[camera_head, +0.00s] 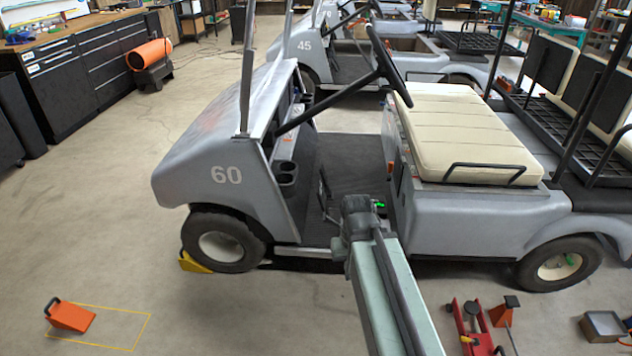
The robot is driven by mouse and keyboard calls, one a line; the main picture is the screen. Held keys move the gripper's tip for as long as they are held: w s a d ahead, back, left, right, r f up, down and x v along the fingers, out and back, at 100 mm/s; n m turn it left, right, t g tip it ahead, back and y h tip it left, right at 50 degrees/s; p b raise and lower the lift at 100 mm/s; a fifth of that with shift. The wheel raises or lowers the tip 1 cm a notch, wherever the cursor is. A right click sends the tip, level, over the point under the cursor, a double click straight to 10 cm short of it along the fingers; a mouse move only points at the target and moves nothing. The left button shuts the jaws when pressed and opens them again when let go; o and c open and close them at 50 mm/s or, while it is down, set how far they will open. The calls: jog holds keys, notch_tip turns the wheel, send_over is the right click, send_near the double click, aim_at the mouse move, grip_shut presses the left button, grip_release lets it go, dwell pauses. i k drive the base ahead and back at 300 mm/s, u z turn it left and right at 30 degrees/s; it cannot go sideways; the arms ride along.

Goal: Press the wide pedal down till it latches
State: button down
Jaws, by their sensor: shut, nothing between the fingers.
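My arm reaches from the bottom of the view into the open footwell of the grey cart (330,160) marked 60. My gripper (338,218) is at its dark end, low over the footwell's near edge; it is shut and empty. Its fingertips are small and hard to separate from the dark floor. A dark, upright, slanted shape (323,188) stands just left of it in the footwell and looks like the pedal. I cannot tell whether the gripper touches it, or how far down the pedal is.
The steering wheel (388,58) and cream seat (460,130) border the footwell. A yellow chock (193,263) is at the front wheel. An orange wedge (70,316) lies on the floor at left, a red jack (473,325) at lower right. Floor on the left is mostly clear.

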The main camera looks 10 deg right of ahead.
aim_at(320, 192)
jog(key=u, duration=0.35)
jog(key=i, duration=0.8)
jog(key=u, duration=0.55)
jog(key=k, duration=0.75)
jog(key=u, duration=0.2)
jog(key=i, duration=1.25)
jog(key=z, duration=0.1)
